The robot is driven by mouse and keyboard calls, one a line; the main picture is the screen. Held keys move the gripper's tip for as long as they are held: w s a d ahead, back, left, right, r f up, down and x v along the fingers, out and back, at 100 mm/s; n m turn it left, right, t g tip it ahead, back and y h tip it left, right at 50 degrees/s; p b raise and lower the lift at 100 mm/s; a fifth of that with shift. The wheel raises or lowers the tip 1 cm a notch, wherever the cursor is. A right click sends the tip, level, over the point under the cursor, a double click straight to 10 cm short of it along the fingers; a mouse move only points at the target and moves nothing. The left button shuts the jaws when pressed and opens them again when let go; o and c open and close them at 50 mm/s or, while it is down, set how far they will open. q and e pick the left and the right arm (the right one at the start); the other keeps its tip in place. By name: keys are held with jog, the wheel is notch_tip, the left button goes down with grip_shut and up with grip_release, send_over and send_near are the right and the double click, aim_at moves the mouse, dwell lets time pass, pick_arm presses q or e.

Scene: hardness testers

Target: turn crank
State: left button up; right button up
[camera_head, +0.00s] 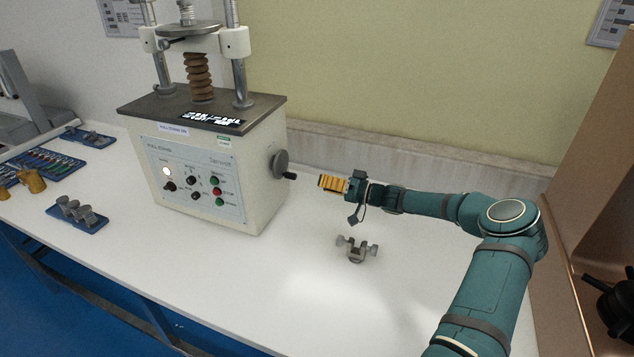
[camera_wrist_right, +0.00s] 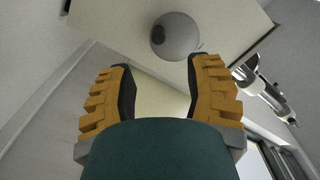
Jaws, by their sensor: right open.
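The crank (camera_head: 281,164) is a grey disc with a short black handle (camera_head: 290,176), on the right side of the cream hardness tester (camera_head: 208,170). My right gripper (camera_head: 322,183) is just right of the crank with its orange fingers pointing at it, apart from it by a small gap. In the right wrist view the gripper (camera_wrist_right: 160,72) is open and empty, its two orange fingers spread. The crank disc (camera_wrist_right: 180,38) shows ahead, at the top between and beyond the fingertips, with its dark handle at the disc's left part. My left gripper is not in view.
A small grey metal fixture (camera_head: 356,252) stands on the white table (camera_head: 290,290) below my right forearm. Blue trays (camera_head: 80,222) with metal parts lie left of the tester. A brown panel (camera_head: 580,170) stands at the right. The table's front middle is clear.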

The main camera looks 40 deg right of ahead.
aim_at(295, 176)
dwell(0.3)
jog(key=s+a+f+n+g+h+p, duration=0.1)
jog(key=s+a+f+n+g+h, duration=0.2)
jog(key=n, duration=0.7)
notch_tip(295, 176, up, 6)
jog(key=n+t+h, duration=0.2)
jog(key=n, duration=0.4)
jog(key=x, duration=1.3)
jog(key=shift+w+d+f, duration=0.1)
jog(key=shift+w+d, duration=0.15)
jog(key=shift+d, duration=0.05)
grip_shut()
